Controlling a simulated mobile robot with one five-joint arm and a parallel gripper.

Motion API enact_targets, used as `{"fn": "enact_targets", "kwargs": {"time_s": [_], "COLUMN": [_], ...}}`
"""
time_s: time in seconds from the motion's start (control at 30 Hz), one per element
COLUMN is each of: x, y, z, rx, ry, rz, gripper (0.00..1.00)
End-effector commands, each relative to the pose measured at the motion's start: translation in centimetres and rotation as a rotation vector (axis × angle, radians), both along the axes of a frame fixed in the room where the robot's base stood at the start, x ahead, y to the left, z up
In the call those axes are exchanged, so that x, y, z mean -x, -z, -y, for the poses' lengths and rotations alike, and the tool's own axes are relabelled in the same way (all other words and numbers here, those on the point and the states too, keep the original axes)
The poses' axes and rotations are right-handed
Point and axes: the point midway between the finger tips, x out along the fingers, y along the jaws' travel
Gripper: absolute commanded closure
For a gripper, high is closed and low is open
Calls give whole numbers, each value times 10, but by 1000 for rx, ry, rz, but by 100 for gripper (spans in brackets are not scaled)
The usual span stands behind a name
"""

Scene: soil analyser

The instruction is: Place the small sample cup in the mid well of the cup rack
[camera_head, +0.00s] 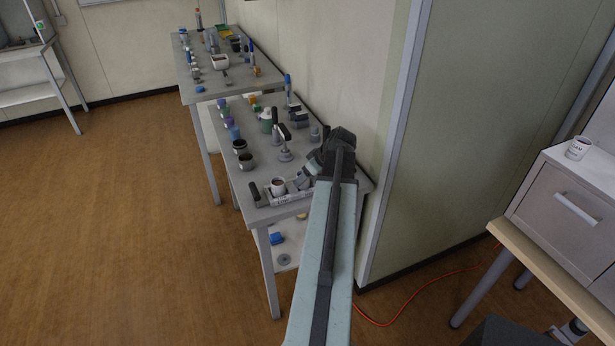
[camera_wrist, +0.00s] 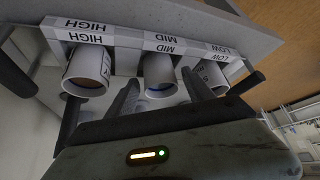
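The cup rack (camera_wrist: 130,38) fills the top of the wrist view, with upside-down HIGH, MID and LOW labels. A white cup (camera_wrist: 160,72) with a bluish inside is at the MID label. My gripper (camera_wrist: 161,80) is open, with one finger on each side of this cup and small gaps showing. A white cup with brown contents (camera_wrist: 88,70) is at HIGH, and another white cup (camera_wrist: 212,77) is at LOW, partly behind a finger. In the head view the rack (camera_head: 283,200) is on the near bench, with my gripper (camera_head: 306,180) over its right part.
The near bench (camera_head: 258,215) stands along the wall and holds several jars and a stamp-like tool (camera_head: 285,140). A second bench (camera_head: 240,80) stands behind it. A white labelled cup (camera_head: 578,147) sits on a grey drawer cabinet (camera_head: 560,210) at right. The floor at left is clear.

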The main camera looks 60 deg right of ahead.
Motion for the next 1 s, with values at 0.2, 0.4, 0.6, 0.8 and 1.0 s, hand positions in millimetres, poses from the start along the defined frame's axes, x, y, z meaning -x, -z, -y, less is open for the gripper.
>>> {"fn": "enact_targets", "kwargs": {"time_s": [0.2, 0.4, 0.6, 0.8, 1.0], "x": [0, 3, 20, 47, 65], "y": [0, -9, -41, -84, -106], "z": [0, 0, -2, -5, -7], "rx": [-1, 0, 0, 0, -1], "ry": [1, 2, 4, 4, 3], "rz": [0, 0, 0, 0, 0], "gripper": [40, 40, 40, 40, 40]}}
